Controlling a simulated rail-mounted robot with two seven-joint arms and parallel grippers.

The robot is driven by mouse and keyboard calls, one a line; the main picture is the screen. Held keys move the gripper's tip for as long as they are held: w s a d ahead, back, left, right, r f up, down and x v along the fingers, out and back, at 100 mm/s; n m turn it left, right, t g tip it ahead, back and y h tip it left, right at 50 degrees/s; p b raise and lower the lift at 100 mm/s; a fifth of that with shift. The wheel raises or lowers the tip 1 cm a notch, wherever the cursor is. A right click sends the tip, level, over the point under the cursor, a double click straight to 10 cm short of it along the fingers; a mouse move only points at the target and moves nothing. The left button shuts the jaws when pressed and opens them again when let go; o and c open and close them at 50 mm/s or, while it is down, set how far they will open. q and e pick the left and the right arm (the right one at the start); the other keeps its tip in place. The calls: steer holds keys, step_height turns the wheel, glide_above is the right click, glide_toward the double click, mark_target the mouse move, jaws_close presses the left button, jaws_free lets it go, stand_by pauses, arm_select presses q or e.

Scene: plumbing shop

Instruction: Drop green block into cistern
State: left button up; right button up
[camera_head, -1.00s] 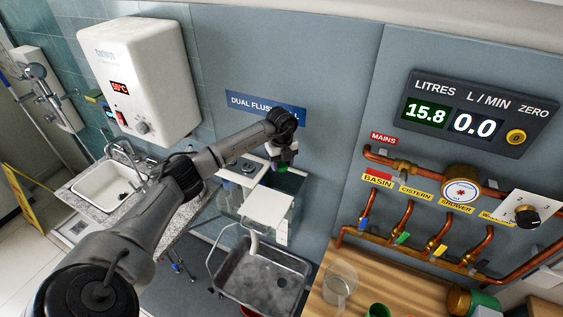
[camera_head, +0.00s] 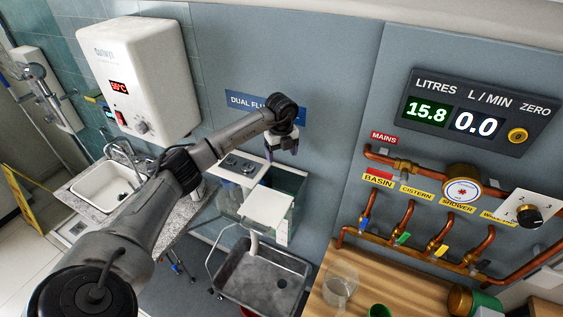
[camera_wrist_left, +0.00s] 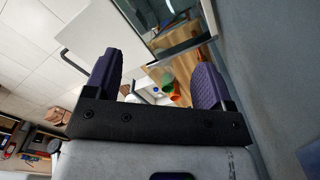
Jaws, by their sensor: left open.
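The cistern (camera_head: 290,184) is a clear-sided tank against the wall in the head view, with a white panel (camera_head: 268,208) at its front. Its glass side and opening also show at the top of the left wrist view (camera_wrist_left: 183,40). My left gripper (camera_head: 283,153) is open above the cistern. Its two purple fingers stand apart with nothing held between them in the left wrist view. I cannot make out the green block in either view now. My right gripper is not in view.
A grey metal sink (camera_head: 262,277) is below the cistern. A white basin (camera_head: 106,192) and water heater (camera_head: 140,75) are at left. Copper pipes (camera_head: 402,220) and a wooden bench (camera_head: 335,265) with a clear jug (camera_head: 340,287) and green cup (camera_head: 378,311) are at right.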

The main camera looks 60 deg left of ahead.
arm_select(q)
step_height(320, 180, up, 10)
steer(key=b, duration=0.1)
steer(key=shift+f, duration=0.2)
stand_by(0.8)
